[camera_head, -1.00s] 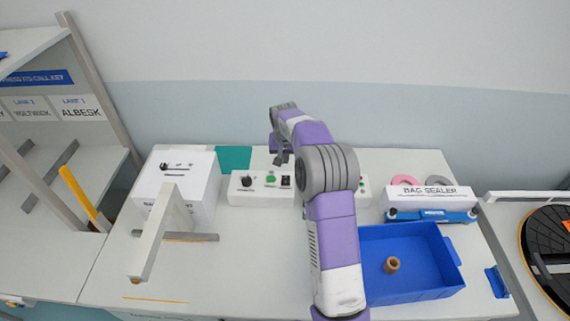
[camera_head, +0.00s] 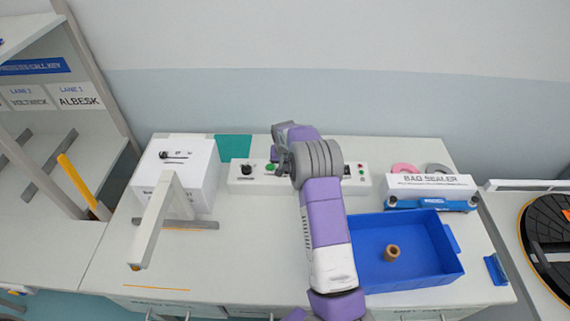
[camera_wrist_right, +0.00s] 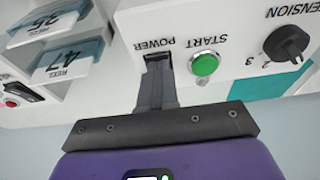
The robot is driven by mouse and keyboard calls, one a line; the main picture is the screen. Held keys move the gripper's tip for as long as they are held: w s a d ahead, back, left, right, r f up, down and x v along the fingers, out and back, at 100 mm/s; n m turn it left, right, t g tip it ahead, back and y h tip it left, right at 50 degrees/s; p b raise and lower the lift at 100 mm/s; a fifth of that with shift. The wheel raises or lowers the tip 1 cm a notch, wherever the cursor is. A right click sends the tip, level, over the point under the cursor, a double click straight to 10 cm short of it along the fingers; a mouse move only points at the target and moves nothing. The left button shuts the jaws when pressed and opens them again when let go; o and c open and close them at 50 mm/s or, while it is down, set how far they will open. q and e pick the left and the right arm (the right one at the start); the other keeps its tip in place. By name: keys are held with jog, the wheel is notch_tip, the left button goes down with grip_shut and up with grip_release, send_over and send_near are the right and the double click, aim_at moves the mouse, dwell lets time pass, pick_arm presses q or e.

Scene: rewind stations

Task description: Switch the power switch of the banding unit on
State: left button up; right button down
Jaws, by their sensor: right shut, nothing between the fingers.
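The white control box (camera_head: 240,185) on the bench has a black tension knob (camera_head: 246,170) and a green START button (camera_head: 270,169). In the right wrist view the panel is upside down, with the tension knob (camera_wrist_right: 287,43), the START button (camera_wrist_right: 204,64) and the POWER label (camera_wrist_right: 152,43). My right gripper (camera_wrist_right: 156,80) is shut and empty, its fingertips at the dark power switch (camera_wrist_right: 157,57) beside START. They mostly cover it, so I cannot tell its position or whether they touch. In the head view my right gripper (camera_head: 279,158) is partly hidden by my arm. My left gripper is not seen.
A blue bin (camera_head: 440,278) with a brown core (camera_head: 391,253) stands right of my arm, in front of the bag sealer (camera_head: 430,183). A white box (camera_head: 205,185) and a post fixture (camera_head: 150,230) stand left. The front middle bench is clear.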

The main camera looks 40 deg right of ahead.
jog(key=shift+a+f+b, duration=0.1)
jog(key=shift+f+b, duration=0.35)
jog(key=shift+f, duration=0.05)
jog(key=shift+s+r, duration=0.15)
jog(key=shift+r, duration=0.05)
jog(key=shift+w+d+r+p, duration=0.4)
jog(key=shift+w+d+p, duration=0.05)
jog(key=shift+w, duration=0.15)
